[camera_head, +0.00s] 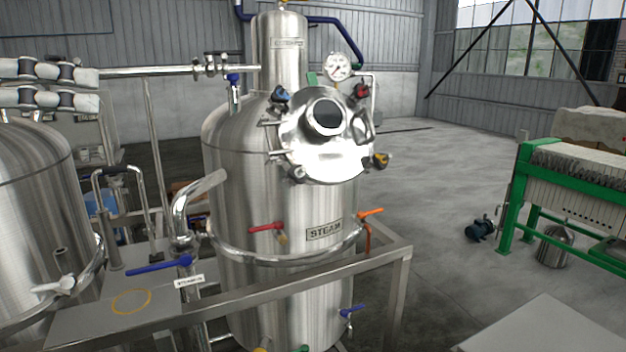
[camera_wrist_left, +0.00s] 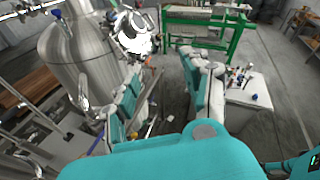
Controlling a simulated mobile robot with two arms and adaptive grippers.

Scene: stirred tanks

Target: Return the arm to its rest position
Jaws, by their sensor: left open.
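My left gripper (camera_head: 96,89) comes in at the left edge of the head view, with two pale jointed fingers pointing right. It is above the steel tank at the left and apart from the central steam tank. In the left wrist view my left gripper (camera_wrist_left: 164,66) shows its teal and pale fingers spread, with floor visible between them and nothing held. My right gripper is in neither view.
The steam tank (camera_head: 270,210) stands in the middle, with valves and a gauge (camera_head: 337,66). A second steel tank (camera_head: 38,185) is at the left. A metal rail (camera_head: 290,283) runs in front. A green-framed press (camera_head: 570,190) stands right, with open floor (camera_head: 440,180) between.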

